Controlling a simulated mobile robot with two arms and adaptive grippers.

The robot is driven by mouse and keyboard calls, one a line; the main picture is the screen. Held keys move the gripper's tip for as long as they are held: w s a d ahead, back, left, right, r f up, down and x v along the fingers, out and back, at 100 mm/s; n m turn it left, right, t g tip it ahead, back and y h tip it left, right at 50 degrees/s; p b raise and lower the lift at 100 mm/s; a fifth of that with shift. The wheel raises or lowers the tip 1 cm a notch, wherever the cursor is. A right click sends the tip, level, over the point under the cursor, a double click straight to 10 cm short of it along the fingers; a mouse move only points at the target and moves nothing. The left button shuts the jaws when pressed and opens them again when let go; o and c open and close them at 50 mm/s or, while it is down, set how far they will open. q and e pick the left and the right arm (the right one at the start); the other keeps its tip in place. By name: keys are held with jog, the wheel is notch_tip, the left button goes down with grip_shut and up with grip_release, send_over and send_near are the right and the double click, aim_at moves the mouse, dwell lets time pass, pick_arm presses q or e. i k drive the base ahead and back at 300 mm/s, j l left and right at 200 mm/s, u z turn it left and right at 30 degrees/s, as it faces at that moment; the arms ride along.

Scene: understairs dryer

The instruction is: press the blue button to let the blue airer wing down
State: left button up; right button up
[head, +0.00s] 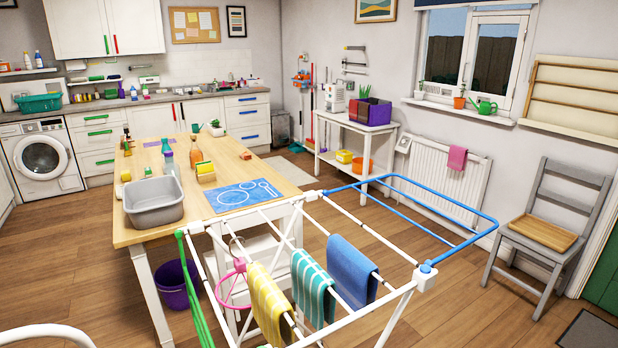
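The clothes airer (404,289) stands in the foreground, with a white frame. Its blue wing (463,203) is a blue tube loop that sticks out roughly level from the airer's far right side. The blue button (426,268) sits on the white corner joint at the wing's near end. A green wing (193,290) hangs down at the airer's left side. A yellow cloth (270,302), a teal striped cloth (312,287) and a blue cloth (351,271) hang on the white rails. Neither of my grippers is in view.
A wooden table (135,232) with a grey tub (153,205) stands left of and behind the airer. A radiator (445,176) is on the wall beyond the blue wing. A grey chair (547,225) stands to the right. Open floor (470,310) lies right of the airer.

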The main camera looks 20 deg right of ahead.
aim_at(424, 268)
jog(key=z, duration=1.35)
